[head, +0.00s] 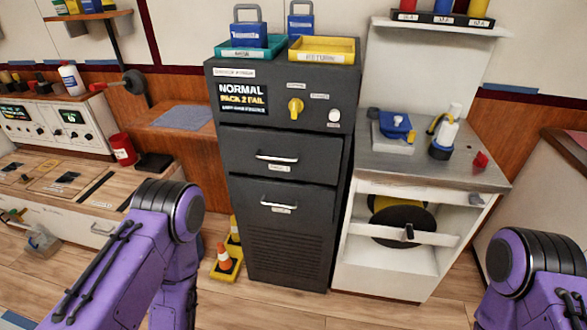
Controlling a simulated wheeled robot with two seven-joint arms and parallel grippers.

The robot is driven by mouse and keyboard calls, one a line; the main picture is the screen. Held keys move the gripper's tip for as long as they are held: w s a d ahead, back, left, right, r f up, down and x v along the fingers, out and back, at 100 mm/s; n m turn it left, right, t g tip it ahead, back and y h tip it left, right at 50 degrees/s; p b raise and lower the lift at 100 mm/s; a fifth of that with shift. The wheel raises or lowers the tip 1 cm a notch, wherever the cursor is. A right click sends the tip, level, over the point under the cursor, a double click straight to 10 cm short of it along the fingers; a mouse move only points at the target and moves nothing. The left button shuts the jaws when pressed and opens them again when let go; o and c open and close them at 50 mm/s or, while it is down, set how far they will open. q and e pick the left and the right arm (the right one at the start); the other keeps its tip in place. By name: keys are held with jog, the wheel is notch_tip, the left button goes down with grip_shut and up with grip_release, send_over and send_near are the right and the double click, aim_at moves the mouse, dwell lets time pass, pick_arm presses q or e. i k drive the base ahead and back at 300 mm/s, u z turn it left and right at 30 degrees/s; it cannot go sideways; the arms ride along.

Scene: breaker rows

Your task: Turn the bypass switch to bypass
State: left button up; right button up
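The dark grey cabinet (283,235) stands upright in the middle of the head view. On its upper panel is a yellow rotary knob (295,108), which looks like the bypass switch; its handle appears roughly upright, and the small labels above it are too small to read. A display (242,98) to its left reads "NORMAL" and "PACK 2 FAIL", with a smaller line I cannot read. A white round knob (334,116) sits to its right. Only purple links of my two arms show, low at left and right, apart from the cabinet. Both grippers are out of view.
A teal tray (228,54) and a yellow tray (325,57) sit on the cabinet, with blue padlocks. A metal-topped bench (440,165) adjoins at right. An orange cone (224,257) stands on the floor at the cabinet's left. The cabinet's front is clear.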

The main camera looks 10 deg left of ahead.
aim_at(296, 105)
jog(key=k, duration=0.5)
jog(key=u, duration=1.3)
jog(key=i, duration=0.75)
jog(key=z, duration=1.85)
